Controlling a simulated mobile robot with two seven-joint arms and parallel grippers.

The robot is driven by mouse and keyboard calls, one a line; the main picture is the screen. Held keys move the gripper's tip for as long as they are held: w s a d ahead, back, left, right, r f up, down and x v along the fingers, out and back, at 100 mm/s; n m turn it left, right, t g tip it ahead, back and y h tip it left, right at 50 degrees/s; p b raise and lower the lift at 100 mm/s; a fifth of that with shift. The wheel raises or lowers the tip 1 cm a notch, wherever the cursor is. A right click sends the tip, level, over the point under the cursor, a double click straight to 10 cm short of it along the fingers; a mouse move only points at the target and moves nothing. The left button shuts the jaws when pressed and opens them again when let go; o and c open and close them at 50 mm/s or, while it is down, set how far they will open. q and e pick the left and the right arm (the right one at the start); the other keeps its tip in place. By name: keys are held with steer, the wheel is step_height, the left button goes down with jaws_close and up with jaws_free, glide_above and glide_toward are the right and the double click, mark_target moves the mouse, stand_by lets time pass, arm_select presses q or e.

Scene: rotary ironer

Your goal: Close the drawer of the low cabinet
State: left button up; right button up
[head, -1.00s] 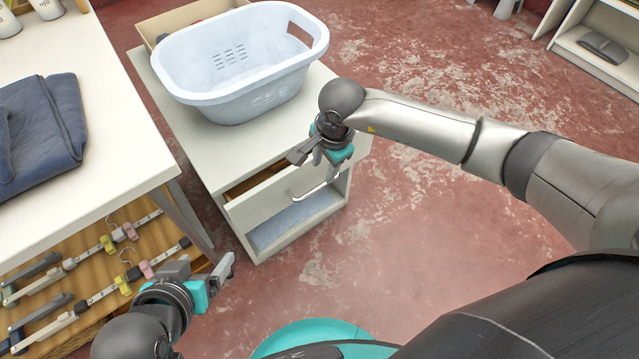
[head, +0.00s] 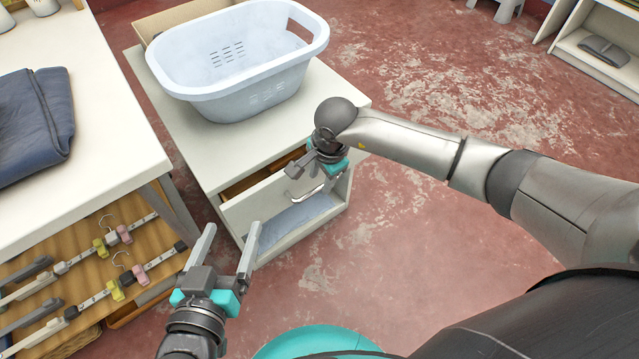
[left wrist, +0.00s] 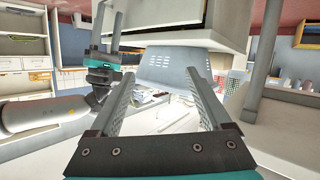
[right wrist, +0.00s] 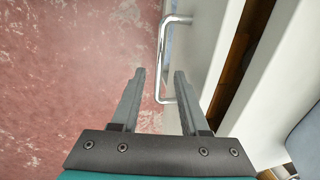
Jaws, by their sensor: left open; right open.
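The low cabinet (head: 345,100) is white, and its drawer (head: 250,205) stands partly open, with a brown interior gap (right wrist: 236,60) behind the front. The drawer front carries a silver bar handle (right wrist: 164,60), which also shows in the head view (head: 305,194). My right gripper (right wrist: 160,72) is open at the drawer front. In the right wrist view the handle appears between its fingers; whether it is touched I cannot tell. My left gripper (head: 230,230) is open and empty, in front of the cabinet's left side, fingers pointing toward it. The gripper's depth from the cabinet is unclear.
A pale blue laundry basket (head: 240,65) stands on the cabinet top. A folded blue cloth lies in the open shelf below the drawer. A white table (head: 100,150) with dark folded fabric (head: 35,125) is at left, hangers beneath. Red floor (head: 440,270) at right is clear.

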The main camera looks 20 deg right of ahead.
steer(key=shift+w+f+b, duration=0.15)
steer(key=shift+f+b, duration=0.25)
steer(key=shift+f, duration=0.4)
arm_select(q)
steer(key=shift+s+d+r+n+t+h, duration=0.15)
steer(key=shift+s+d+r+t+h, duration=0.2)
steer(key=shift+t, duration=0.3)
steer(key=shift+s+d+r+n+t+h, duration=0.2)
steer(key=shift+d+r+t, duration=0.1)
steer(key=shift+r+t, duration=0.3)
arm_select(e)
steer(key=shift+w+f, duration=0.1)
steer(key=shift+f, duration=0.35)
steer(key=shift+c, duration=0.2)
jaws_close()
